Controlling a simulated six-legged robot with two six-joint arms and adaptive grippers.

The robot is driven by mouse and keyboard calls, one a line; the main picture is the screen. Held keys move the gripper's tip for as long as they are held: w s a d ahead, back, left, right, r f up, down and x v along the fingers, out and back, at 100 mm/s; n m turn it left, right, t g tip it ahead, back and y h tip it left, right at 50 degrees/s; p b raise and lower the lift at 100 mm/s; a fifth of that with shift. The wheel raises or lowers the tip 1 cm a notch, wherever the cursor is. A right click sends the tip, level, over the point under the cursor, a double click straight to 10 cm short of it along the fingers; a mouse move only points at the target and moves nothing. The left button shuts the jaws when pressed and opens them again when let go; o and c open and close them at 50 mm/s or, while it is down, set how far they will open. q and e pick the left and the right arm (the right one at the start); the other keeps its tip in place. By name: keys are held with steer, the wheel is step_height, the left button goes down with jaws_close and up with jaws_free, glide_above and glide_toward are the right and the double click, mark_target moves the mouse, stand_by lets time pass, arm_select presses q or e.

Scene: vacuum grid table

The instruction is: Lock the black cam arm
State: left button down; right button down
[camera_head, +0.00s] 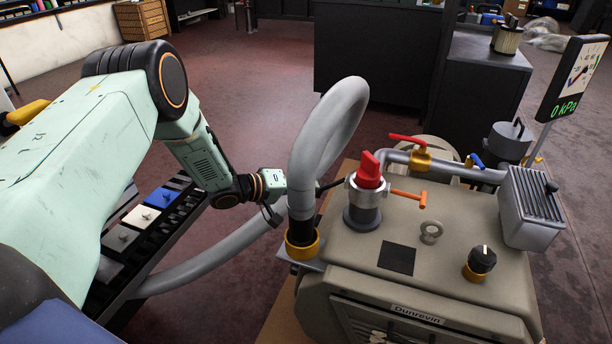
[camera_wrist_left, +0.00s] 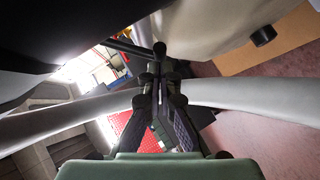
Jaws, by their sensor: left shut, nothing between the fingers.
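A black rod with a round knob, which looks like the cam arm, shows in the left wrist view (camera_wrist_left: 130,47). Its knob is at or just beyond my fingertips; I cannot tell whether they touch. In the head view a short dark rod (camera_head: 331,184) shows between the grey hose and the red knob, probably the same arm. My left gripper (camera_head: 278,187) is beside the hose, its tips partly hidden behind it. In the wrist view its fingers (camera_wrist_left: 159,76) are together and empty. The hose's black end (camera_head: 301,231) stands in a gold collar (camera_head: 303,248). My right gripper is out of view.
The grey hose (camera_head: 318,130) loops up close to my left gripper. The beige pump unit (camera_head: 455,285) carries a red knob (camera_head: 370,168), an orange lever (camera_head: 408,196) and a black dial (camera_head: 482,260). A gauge (camera_head: 575,80) reads 0 kPa. A rack of blocks (camera_head: 163,198) is left.

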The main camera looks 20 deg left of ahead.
arm_select(q)
steer(key=shift+d+f+n+t+h+b, duration=0.25)
steer(key=shift+f+n+h+b, duration=0.2)
steer(key=shift+b, duration=0.3)
steer(key=shift+d+f+n+t+h+b, duration=0.15)
steer(key=shift+f+n+t+h+b, duration=0.15)
steer(key=shift+f+b, duration=0.35)
steer(key=shift+r, duration=0.15)
